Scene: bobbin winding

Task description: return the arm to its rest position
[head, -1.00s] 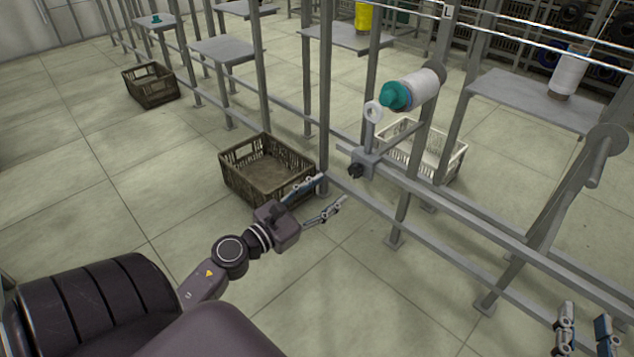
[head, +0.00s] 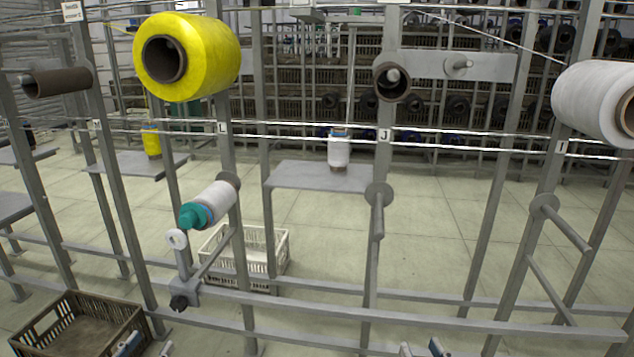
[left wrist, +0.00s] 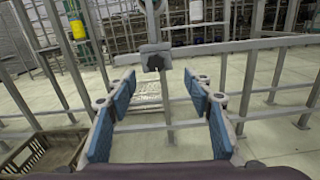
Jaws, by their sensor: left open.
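My left gripper (head: 148,346) shows only as fingertips at the bottom left of the head view, over the dark crate's right side. In the left wrist view its blue-padded fingers (left wrist: 160,115) are spread wide with nothing between them. Ahead of them is the grey clamp block with a black knob (left wrist: 155,62). My right gripper (head: 421,350) shows only as fingertip ends at the bottom edge of the head view, to the right of the left one. Whether it is open or shut is unclear.
A white bobbin with a teal end (head: 209,204) sits on the frame above the clamp (head: 185,290). A dark crate (head: 75,325) and a white crate (head: 268,268) stand on the floor. A yellow spool (head: 215,55) hangs above. Grey rails (head: 400,312) cross in front.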

